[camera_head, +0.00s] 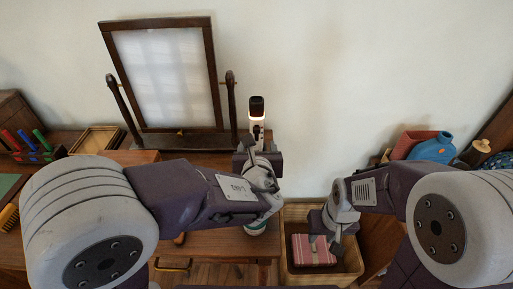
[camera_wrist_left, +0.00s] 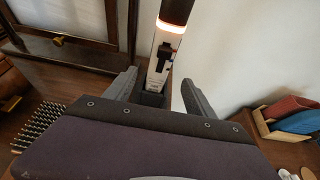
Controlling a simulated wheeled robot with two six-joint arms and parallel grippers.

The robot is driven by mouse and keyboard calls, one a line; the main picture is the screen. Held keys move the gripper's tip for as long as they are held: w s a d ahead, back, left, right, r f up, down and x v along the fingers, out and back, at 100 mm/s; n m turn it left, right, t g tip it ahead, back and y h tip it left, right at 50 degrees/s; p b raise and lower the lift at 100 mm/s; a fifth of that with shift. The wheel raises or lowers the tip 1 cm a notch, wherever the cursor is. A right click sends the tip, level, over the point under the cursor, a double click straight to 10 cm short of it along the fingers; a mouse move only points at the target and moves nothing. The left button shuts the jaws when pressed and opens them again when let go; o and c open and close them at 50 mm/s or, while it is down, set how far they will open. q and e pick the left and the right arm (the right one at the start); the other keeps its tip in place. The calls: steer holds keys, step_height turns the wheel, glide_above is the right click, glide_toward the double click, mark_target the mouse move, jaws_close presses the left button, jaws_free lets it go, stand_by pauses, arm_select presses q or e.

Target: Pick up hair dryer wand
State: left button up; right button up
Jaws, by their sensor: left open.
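The hair dryer wand (camera_head: 257,119) stands upright at the right end of the dresser, next to the mirror. It has a white body, a dark top and a glowing orange-white ring. In the left wrist view the wand (camera_wrist_left: 166,50) rises beyond and between the open fingers of my left gripper (camera_wrist_left: 160,92). The fingers are apart on both sides of its lower part and no contact is visible. In the head view my left gripper (camera_head: 257,160) is just in front of the wand and hides its base. My right gripper (camera_head: 326,232) hangs over the wooden crate, its fingers too small to judge.
A framed mirror (camera_head: 165,75) stands left of the wand. A wooden crate (camera_head: 352,262) holding a pink case (camera_head: 314,250) is below right. A blue bottle (camera_head: 432,149) is at the far right. A spiky brush (camera_wrist_left: 40,125) lies left of my left gripper. The wall is close behind the wand.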

mark_target(257, 140)
arm_select(q)
steer(key=b+x, duration=0.1)
steer(key=x, duration=0.8)
steer(key=shift+w+a+f+b, duration=0.1)
steer(key=shift+f+b, duration=0.1)
steer(key=shift+b, duration=0.2)
steer(key=shift+r, duration=0.1)
steer(key=shift+c, duration=1)
jaws_close()
